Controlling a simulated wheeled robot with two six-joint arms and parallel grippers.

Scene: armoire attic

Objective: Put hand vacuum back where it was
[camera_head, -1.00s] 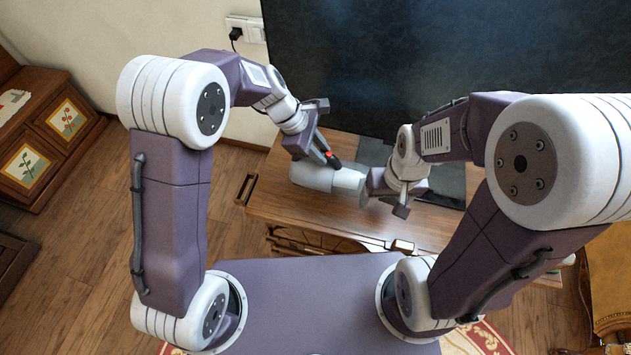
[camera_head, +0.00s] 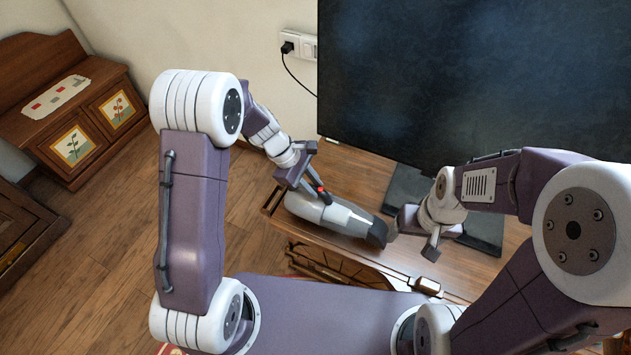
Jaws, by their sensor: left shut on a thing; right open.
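My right gripper (camera_head: 418,242) is open, close to the right of the dark nozzle, and appears empty.
A large dark TV screen (camera_head: 480,80) stands behind both grippers on a dark base (camera_head: 408,188). A wall socket with a plug (camera_head: 290,47) is left of it. A carved wooden cabinet (camera_head: 85,125) stands far left, with bare wood floor (camera_head: 100,225) between.

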